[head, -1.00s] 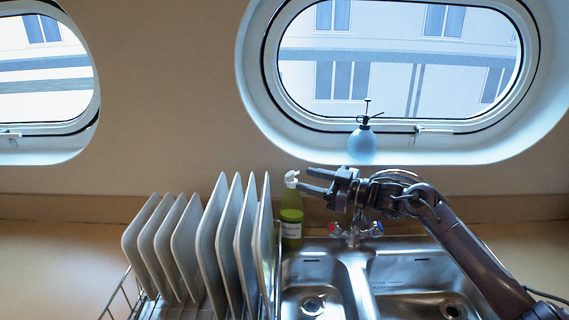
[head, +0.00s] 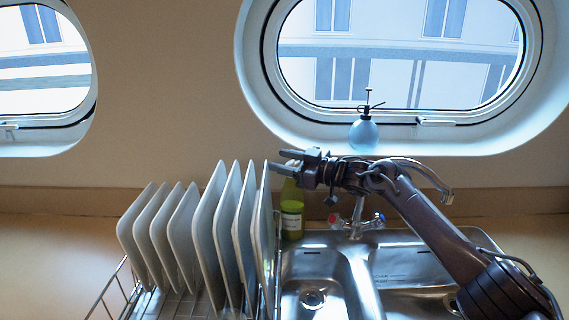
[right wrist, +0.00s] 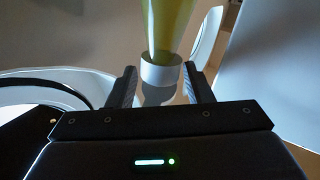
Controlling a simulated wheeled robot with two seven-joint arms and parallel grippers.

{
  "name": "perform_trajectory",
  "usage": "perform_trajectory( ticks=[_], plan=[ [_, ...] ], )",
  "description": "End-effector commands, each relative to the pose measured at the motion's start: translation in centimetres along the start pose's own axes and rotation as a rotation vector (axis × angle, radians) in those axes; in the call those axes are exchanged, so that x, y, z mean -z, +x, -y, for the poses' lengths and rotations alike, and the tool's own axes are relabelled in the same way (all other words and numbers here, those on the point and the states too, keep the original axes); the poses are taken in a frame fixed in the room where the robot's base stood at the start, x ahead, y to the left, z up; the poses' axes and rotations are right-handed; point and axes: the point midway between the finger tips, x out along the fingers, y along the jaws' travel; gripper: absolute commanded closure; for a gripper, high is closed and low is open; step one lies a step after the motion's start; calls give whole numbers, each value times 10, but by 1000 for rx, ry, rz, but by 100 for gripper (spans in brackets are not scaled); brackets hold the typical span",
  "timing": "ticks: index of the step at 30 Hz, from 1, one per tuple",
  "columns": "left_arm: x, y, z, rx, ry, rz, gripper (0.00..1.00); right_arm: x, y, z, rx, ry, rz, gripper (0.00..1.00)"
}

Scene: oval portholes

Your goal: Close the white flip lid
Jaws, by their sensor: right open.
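A green bottle (head: 292,212) with a pale label stands behind the sink, right beside the plates. My right gripper (head: 279,161) is at its top and hides the white lid in the head view. In the right wrist view the bottle (right wrist: 171,27) appears upside down, with its white cap (right wrist: 161,72) between the two open fingers of my right gripper (right wrist: 161,84). The fingers show gaps on both sides of the cap. My left gripper is not in view.
Several white plates (head: 205,237) stand upright in a dish rack (head: 103,291), left of the bottle. A double steel sink (head: 330,270) with a tap (head: 357,220) lies under my right arm. A blue sprayer (head: 363,133) stands on the porthole sill.

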Motion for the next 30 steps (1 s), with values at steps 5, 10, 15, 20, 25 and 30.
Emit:
perform_trajectory(
  ticks=[5,10,15,20,25,30],
  plan=[
    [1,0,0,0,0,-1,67,0,0,0,0,0,0,70],
    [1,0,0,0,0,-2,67,0,0,0,0,0,0,92],
    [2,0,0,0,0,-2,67,0,0,0,0,0,0,99],
    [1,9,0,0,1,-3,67,-5,0,1,-6,15,-34,99],
    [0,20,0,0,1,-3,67,-3,-2,1,-22,43,-114,99],
    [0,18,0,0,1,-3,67,0,-2,0,-23,43,-115,99]
  ],
)
